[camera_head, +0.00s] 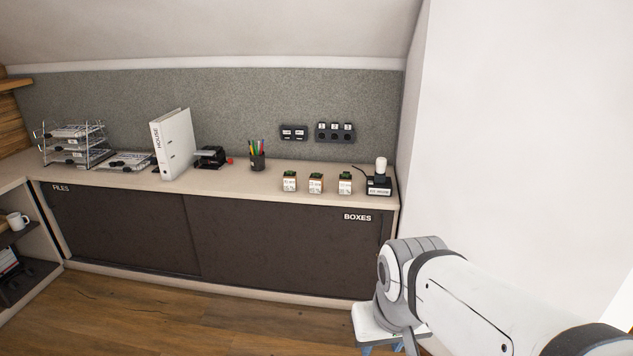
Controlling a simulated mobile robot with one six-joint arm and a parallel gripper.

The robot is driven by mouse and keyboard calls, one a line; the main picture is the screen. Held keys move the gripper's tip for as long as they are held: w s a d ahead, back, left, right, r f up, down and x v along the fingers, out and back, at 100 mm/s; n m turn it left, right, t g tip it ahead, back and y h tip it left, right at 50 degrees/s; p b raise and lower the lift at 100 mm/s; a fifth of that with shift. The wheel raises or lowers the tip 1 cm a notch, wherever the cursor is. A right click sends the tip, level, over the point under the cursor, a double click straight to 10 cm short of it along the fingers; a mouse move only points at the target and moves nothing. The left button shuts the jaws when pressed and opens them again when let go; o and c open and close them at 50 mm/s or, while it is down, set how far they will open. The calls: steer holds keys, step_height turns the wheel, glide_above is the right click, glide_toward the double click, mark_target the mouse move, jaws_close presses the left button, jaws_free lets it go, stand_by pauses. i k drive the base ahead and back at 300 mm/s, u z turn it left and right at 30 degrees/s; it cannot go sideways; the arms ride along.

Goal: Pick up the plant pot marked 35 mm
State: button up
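Three small plant pots with green tops stand in a row on the light counter: the left pot (289,184), the middle pot (316,186) and the right pot (345,186). Each has a pale front with small markings. The print is too small to read, so I cannot tell which is marked 35 mm. The pots stand upright and apart from each other. My arm comes in from the lower right and bends down at the bottom edge, well in front of the pots. I cannot see my gripper's fingers.
A black device with a white cylinder (381,166) stands right of the pots, near the white wall. A pen cup (257,161), a hole punch (209,158) and a white binder (174,145) stand left. Sockets (335,132) are on the back panel. The counter's front strip (240,187) is clear.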

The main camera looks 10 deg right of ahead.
mark_target(315, 181)
steer(key=u, duration=0.3)
steer(key=i, duration=2.8)
steer(key=z, duration=0.3)
